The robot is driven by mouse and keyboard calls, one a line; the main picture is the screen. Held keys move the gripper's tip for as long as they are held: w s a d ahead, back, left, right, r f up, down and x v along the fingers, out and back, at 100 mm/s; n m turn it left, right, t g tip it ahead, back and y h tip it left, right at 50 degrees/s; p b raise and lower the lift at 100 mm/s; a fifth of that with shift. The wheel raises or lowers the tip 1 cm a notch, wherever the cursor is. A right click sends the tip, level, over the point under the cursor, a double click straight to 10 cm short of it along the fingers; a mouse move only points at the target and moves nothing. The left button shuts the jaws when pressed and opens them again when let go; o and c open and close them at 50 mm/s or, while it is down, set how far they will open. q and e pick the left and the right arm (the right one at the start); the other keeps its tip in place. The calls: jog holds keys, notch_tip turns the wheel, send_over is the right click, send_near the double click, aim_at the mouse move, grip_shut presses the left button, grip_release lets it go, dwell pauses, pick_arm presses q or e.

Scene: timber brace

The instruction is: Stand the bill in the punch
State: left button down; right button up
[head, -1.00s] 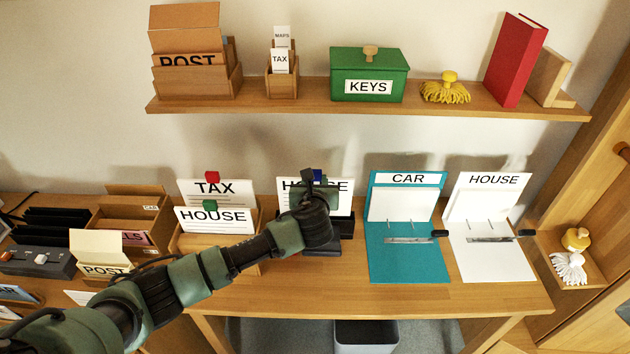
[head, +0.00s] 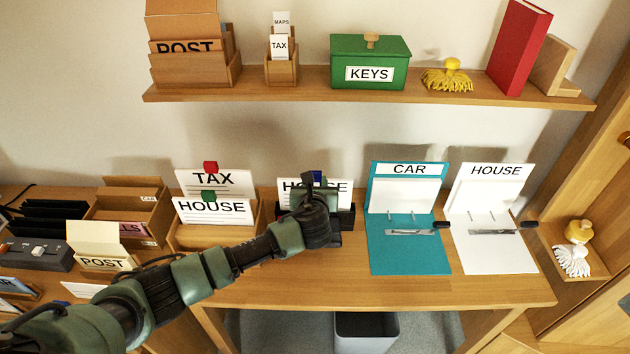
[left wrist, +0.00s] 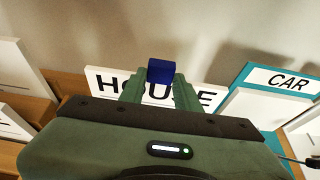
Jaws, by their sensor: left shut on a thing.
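A white bill headed HOUSE (head: 340,190) stands upright in the dark punch (head: 347,218) on the desk. A blue tab (head: 316,178) is at the bill's top edge. My left gripper (head: 317,190) is at the bill's top, shut on the blue tab. In the left wrist view the blue tab (left wrist: 160,71) sits between the two green fingers, with the HOUSE bill (left wrist: 107,84) behind them. My arm hides much of the punch, so I cannot tell how the bill's lower edge sits in it. My right gripper is not in view.
A wooden holder (head: 187,238) with TAX (head: 228,182) and HOUSE (head: 195,205) bills stands left of the punch. A teal CAR binder (head: 385,258) and a white HOUSE binder (head: 492,258) lie open to the right. The desk front is clear.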

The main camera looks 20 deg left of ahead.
pick_arm(q)
notch_tip(320, 180, down, 2)
jog(key=shift+f+b, duration=0.2)
jog(key=shift+b, duration=0.35)
jog(key=shift+c, duration=2.3)
grip_release()
notch_tip(320, 180, up, 8)
jog(key=p, duration=0.9)
